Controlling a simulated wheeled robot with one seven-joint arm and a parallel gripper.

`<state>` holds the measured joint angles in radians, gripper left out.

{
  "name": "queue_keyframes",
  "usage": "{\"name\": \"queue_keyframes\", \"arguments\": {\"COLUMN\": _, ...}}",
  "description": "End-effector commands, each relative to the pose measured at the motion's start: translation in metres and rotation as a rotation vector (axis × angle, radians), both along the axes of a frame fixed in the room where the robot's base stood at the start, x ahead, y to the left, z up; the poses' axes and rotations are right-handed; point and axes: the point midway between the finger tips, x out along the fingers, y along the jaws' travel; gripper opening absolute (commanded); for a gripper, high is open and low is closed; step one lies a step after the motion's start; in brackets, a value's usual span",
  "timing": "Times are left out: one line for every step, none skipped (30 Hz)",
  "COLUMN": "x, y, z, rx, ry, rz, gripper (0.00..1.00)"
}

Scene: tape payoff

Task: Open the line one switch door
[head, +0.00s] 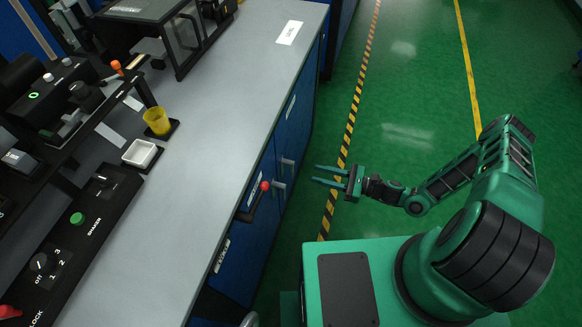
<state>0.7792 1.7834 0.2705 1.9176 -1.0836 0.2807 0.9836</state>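Blue cabinet doors (268,163) stand shut under the grey counter in the head view. They carry small metal handles; one handle (288,162) is farther back and another (279,186) is nearer. A black lever with a red knob (265,186) sticks out beside the nearer handle. White labels show on the cabinet front, but their text is too small to read, so I cannot tell which door is line one. My gripper (316,174) is open and empty, its two fingers apart and pointing left at the cabinet front. A gap seems to separate the fingertips from the handles.
The grey counter (215,135) holds a yellow cup (157,121), a white tray (141,153) and a black control panel (75,235) with knobs. Its edge runs above the doors. The green floor (415,80) has striped and yellow lines and is clear right of the cabinet.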

Motion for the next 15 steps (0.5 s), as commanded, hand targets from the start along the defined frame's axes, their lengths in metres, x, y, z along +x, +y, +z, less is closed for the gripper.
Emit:
{"name": "queue_keyframes", "arguments": {"x": 0.001, "y": 0.003, "z": 0.000, "rx": 0.006, "ry": 0.003, "rz": -0.005, "gripper": 0.31}}
{"name": "queue_keyframes", "arguments": {"x": 0.001, "y": 0.004, "z": 0.000, "rx": 0.009, "ry": 0.003, "rz": -0.006, "gripper": 0.31}}
{"name": "queue_keyframes", "arguments": {"x": 0.002, "y": 0.007, "z": 0.000, "rx": 0.010, "ry": 0.004, "rz": -0.006, "gripper": 0.31}}
{"name": "queue_keyframes", "arguments": {"x": 0.003, "y": 0.010, "z": 0.000, "rx": 0.010, "ry": 0.004, "rz": -0.006, "gripper": 0.31}}
{"name": "queue_keyframes", "arguments": {"x": 0.004, "y": 0.013, "z": 0.000, "rx": 0.010, "ry": 0.003, "rz": -0.005, "gripper": 0.31}}
{"name": "queue_keyframes", "arguments": {"x": 0.006, "y": 0.018, "z": 0.000, "rx": 0.009, "ry": 0.003, "rz": -0.005, "gripper": 0.31}}
{"name": "queue_keyframes", "arguments": {"x": 0.007, "y": 0.022, "z": 0.000, "rx": 0.009, "ry": 0.003, "rz": -0.004, "gripper": 0.31}}
{"name": "queue_keyframes", "arguments": {"x": 0.009, "y": 0.027, "z": 0.000, "rx": 0.009, "ry": 0.003, "rz": -0.003, "gripper": 0.31}}
{"name": "queue_keyframes", "arguments": {"x": 0.011, "y": 0.034, "z": 0.000, "rx": 0.009, "ry": 0.002, "rz": -0.003, "gripper": 0.31}}
{"name": "queue_keyframes", "arguments": {"x": 0.013, "y": 0.039, "z": 0.000, "rx": 0.008, "ry": 0.002, "rz": -0.003, "gripper": 0.31}}
{"name": "queue_keyframes", "arguments": {"x": 0.015, "y": 0.044, "z": 0.000, "rx": 0.008, "ry": 0.002, "rz": -0.003, "gripper": 0.31}}
{"name": "queue_keyframes", "arguments": {"x": 0.017, "y": 0.051, "z": 0.000, "rx": 0.008, "ry": 0.002, "rz": -0.003, "gripper": 0.31}}
{"name": "queue_keyframes", "arguments": {"x": 0.019, "y": 0.056, "z": 0.000, "rx": 0.008, "ry": 0.002, "rz": -0.004, "gripper": 0.31}}
{"name": "queue_keyframes", "arguments": {"x": 0.021, "y": 0.061, "z": 0.000, "rx": 0.008, "ry": 0.002, "rz": -0.003, "gripper": 0.31}}
{"name": "queue_keyframes", "arguments": {"x": 0.023, "y": 0.067, "z": 0.000, "rx": 0.008, "ry": 0.002, "rz": -0.003, "gripper": 0.31}}
